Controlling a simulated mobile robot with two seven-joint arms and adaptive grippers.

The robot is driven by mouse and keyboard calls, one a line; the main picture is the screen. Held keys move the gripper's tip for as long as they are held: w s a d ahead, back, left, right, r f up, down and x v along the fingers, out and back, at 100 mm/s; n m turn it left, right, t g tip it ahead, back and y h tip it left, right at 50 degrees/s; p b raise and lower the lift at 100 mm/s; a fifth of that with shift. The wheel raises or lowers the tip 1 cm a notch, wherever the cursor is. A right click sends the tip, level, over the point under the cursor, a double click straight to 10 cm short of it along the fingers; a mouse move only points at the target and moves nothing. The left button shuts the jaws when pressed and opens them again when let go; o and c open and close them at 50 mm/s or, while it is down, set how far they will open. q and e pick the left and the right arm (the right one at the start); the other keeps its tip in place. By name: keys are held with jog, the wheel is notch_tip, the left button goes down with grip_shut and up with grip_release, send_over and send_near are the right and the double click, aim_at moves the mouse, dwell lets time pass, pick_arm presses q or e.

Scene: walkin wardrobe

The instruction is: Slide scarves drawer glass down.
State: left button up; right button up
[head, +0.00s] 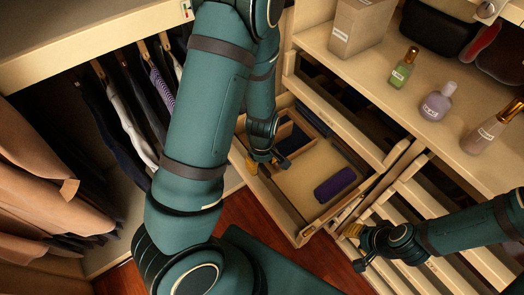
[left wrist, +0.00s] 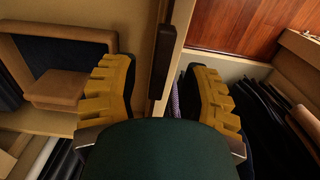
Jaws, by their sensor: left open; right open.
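A pulled-out drawer (head: 304,237) with a pale base stands in the middle of the head view. A rolled purple scarf (head: 335,185) lies in it. My left gripper (head: 267,162) is open at the drawer's left side, near its compartment dividers. In the left wrist view its yellow fingers (left wrist: 158,78) stand apart, on either side of a wooden panel with a dark upright bar (left wrist: 163,60); I cannot tell whether they touch it. No glass can be made out for certain. My right gripper (head: 355,247) is open and empty, right of the drawer and beside the slatted shelves.
Hanging clothes (head: 118,105) fill the left side. A counter (head: 412,108) at the upper right bears a box (head: 360,27), a green bottle (head: 403,68), a purple bottle (head: 438,102) and a pinkish bottle (head: 489,130). Slatted shelves (head: 430,205) stand below. Red wooden floor (head: 325,262) is clear in front.

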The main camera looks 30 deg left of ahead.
pick_arm(q)
notch_tip(320, 180, up, 10)
jog(key=shift+f, duration=0.2)
jog(key=shift+s, duration=0.1)
dwell(0.6)
